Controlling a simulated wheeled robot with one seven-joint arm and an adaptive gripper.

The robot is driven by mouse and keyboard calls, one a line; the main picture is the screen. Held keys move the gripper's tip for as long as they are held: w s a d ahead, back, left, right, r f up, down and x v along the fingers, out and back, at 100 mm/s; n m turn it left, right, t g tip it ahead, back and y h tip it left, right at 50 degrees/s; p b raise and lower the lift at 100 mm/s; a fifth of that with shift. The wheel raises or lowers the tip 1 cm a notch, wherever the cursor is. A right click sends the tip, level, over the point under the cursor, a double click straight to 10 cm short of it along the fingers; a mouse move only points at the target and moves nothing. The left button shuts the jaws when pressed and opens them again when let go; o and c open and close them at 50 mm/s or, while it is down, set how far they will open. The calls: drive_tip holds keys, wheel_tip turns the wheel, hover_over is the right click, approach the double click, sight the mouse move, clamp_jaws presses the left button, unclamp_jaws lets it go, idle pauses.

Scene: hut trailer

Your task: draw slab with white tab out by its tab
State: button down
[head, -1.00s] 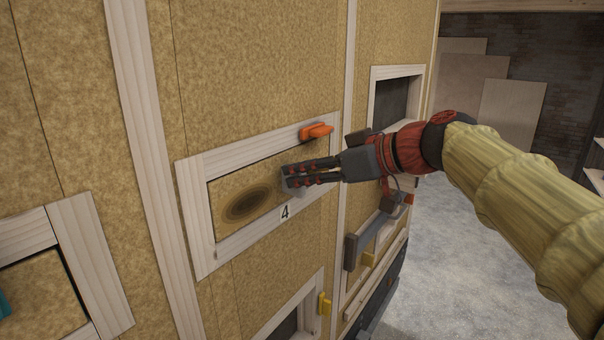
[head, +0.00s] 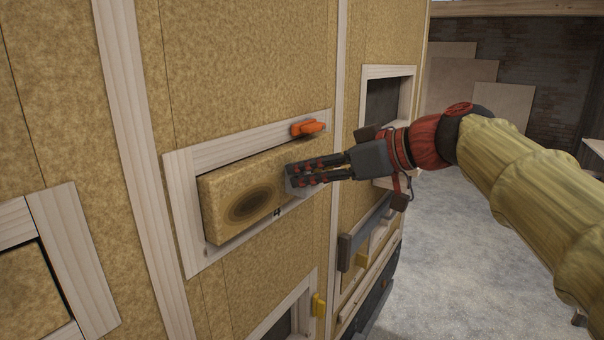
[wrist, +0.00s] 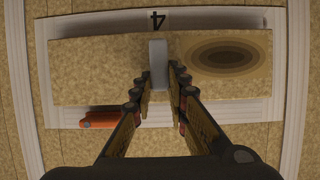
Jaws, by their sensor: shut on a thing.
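The tan slab (head: 232,208) with a dark oval ring mark stands partly out of its white-framed opening in the wall, its front face proud of the frame. It also fills the middle of the wrist view (wrist: 90,70). Its white tab (wrist: 158,65) sticks out from the face, beside the oval mark. My gripper (head: 297,175) is shut on the tab, with a finger on each side of it; in the head view the fingers hide most of the tab.
An orange latch (head: 308,128) sits on the top of the frame (head: 185,235), clear of the slab. A number 4 label (head: 277,212) is below the slab. Other framed openings (head: 385,100) and a yellow latch (head: 319,304) are nearby. Grey floor (head: 450,250) lies open at right.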

drive_tip(key=shift+s+d+b, duration=0.7)
drive_tip(key=shift+d, duration=0.25)
drive_tip(key=shift+s+d+b, duration=0.65)
drive_tip(key=shift+s+d, duration=0.05)
drive_tip(key=shift+d, duration=0.2)
drive_tip(key=s+d+b, duration=0.2)
drive_tip(key=s+d, duration=0.1)
drive_tip(key=d, duration=0.1)
drive_tip(key=shift+s+d, duration=0.35)
drive_tip(key=shift+s, duration=0.05)
drive_tip(key=shift+w+f+b, duration=0.1)
drive_tip(key=shift+b, duration=0.2)
